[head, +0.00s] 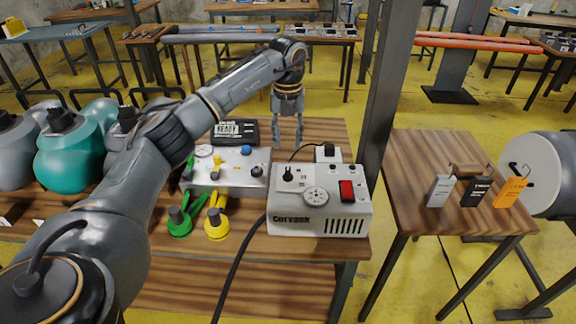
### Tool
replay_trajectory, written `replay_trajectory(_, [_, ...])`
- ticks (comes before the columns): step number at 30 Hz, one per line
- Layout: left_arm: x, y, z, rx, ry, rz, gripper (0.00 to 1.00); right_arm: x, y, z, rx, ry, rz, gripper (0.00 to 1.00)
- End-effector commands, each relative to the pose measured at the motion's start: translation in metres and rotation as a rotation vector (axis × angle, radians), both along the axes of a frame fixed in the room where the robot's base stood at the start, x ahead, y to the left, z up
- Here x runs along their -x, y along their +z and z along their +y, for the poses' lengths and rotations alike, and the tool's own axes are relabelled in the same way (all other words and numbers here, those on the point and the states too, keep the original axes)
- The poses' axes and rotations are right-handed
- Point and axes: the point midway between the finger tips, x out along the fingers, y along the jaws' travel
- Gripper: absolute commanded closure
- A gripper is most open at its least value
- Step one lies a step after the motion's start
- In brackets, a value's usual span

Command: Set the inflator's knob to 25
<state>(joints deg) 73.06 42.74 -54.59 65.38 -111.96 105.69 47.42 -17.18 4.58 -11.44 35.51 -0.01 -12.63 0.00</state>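The inflator (318,213) is a white box marked "Corvash" on the wooden table. Its black knob (288,175) stands on the top left of the box. A round gauge (316,197) and a red switch (347,191) are to the knob's right. The numbers around the knob are too small to read. My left gripper (288,143) points down behind the inflator, above and beyond the knob. Its two fingers are apart with nothing between them. My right gripper is not in view.
A dark post (388,90) rises just right.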

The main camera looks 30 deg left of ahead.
Motion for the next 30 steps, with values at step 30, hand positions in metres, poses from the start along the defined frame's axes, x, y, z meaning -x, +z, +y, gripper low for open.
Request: replay_trajectory(30, [0.0, -0.101, -0.001, 0.003, -0.004, -0.002, 0.81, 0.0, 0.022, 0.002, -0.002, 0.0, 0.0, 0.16])
